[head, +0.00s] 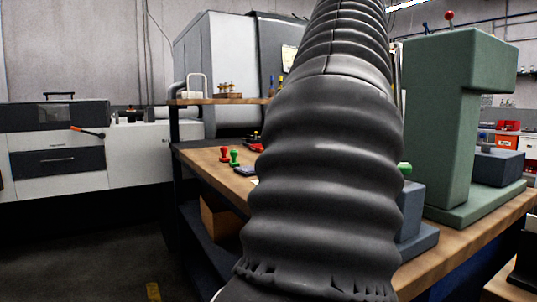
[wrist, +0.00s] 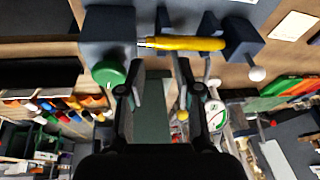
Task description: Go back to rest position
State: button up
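My gripper (wrist: 160,88) shows in the wrist view with its two dark fingers apart and nothing held between them. A yellow handle (wrist: 185,43) lies across the picture just beyond the fingertips, between two dark blue-grey blocks. A green round knob (wrist: 108,73) is beside the left finger. In the head view my own arm in its black ribbed sleeve fills the middle, and my gripper is not visible there.
A wooden workbench (head: 215,170) with red (head: 223,154) and green (head: 234,157) stamp-like pieces runs behind my arm. A tall green machine frame (head: 445,130) stands on the bench at right. A grey-white machine (head: 60,150) stands at left. Dark floor (head: 90,250) at lower left is clear.

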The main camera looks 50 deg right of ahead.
jog(key=shift+w, duration=0.1)
jog(key=w+a+f+n+t, duration=0.4)
jog(key=w+a+f+n, duration=0.6)
jog(key=w+a+f, duration=0.55)
jog(key=s+a+f+n+y, duration=0.2)
jog(key=a+f+n, duration=0.3)
jog(key=a+f, duration=0.3)
jog(key=s+a+f+n+t+y, duration=0.1)
jog(key=s+a+f+n, duration=0.1)
jog(key=a+f+n, duration=0.3)
jog(key=a+f, duration=0.4)
jog(key=f, duration=0.4)
jog(key=shift+f+y, duration=0.35)
jog(key=shift+y, duration=0.05)
jog(key=shift+a, duration=0.1)
